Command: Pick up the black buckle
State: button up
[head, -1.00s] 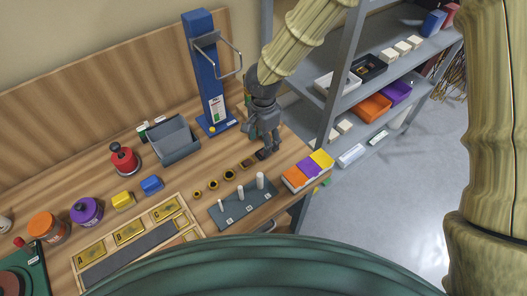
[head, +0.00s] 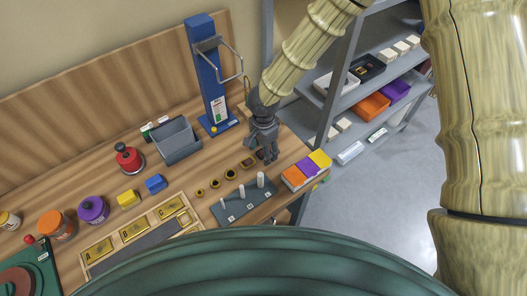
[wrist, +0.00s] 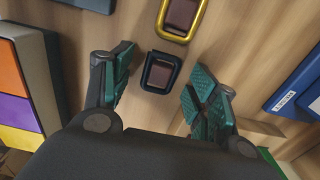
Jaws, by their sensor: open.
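In the wrist view the black buckle (wrist: 148,74), a dark rounded rectangular frame with a reddish-brown middle, lies on the wooden table. My gripper (wrist: 161,68) is open above it, one green-padded finger on each side. I see gaps between the buckle and both fingers; the exact height above it is unclear. A gold buckle (wrist: 163,30) lies just beyond it. In the head view my gripper (head: 268,157) points down at the table's right part and largely hides the black buckle, while the gold buckle (head: 248,168) shows to its left.
A grey board with white pegs (head: 236,208) is in front of my gripper. A box with orange, purple and yellow panels (head: 307,169) stands at the right edge. A blue stand (head: 211,80) and grey bin (head: 178,150) are behind. Several gold-rimmed rings lie left.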

jog(key=shift+c, duration=0.4)
jog(key=c, duration=0.9)
jog(key=shift+r, duration=0.1)
